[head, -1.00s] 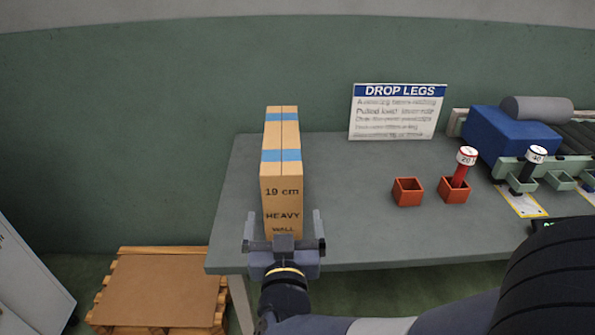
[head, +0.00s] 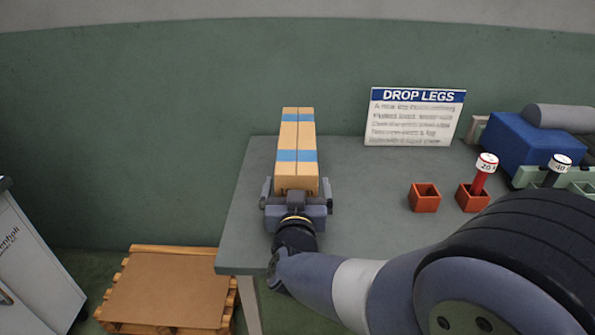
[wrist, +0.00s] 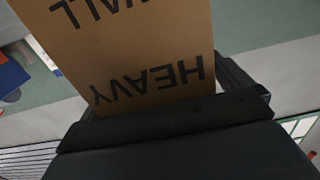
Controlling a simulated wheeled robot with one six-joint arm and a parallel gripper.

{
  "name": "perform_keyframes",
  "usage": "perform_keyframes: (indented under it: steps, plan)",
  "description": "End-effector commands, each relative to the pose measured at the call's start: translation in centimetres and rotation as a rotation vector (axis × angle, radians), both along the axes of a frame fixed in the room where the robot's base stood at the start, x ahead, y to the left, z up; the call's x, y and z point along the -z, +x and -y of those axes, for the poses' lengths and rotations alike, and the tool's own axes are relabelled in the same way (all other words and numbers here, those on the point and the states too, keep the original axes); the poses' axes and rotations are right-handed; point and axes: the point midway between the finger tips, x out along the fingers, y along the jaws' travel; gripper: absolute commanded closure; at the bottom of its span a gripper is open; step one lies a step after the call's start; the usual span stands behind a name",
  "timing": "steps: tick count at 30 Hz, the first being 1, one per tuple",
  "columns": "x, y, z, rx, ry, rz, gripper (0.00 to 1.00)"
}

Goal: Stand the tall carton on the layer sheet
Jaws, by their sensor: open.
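The layer sheet (head: 165,290) is a bare brown sheet on a wooden pallet (head: 160,328) on the floor, left of the table.
A white cabinet (head: 35,265) stands at far left. The table's left edge lies between carton and pallet.

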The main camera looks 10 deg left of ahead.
Motion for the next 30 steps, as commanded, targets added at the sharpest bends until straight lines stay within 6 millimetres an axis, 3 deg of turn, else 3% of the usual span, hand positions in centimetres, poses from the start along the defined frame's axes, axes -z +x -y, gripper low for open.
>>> perform_keyframes:
  steps: [5, 30]
  plan:
    - [-0.02, 0.00, -0.01, 0.000, 0.000, 0.000, 0.02]
    - [-0.01, -0.02, -0.01, 0.000, 0.000, 0.000, 0.71]
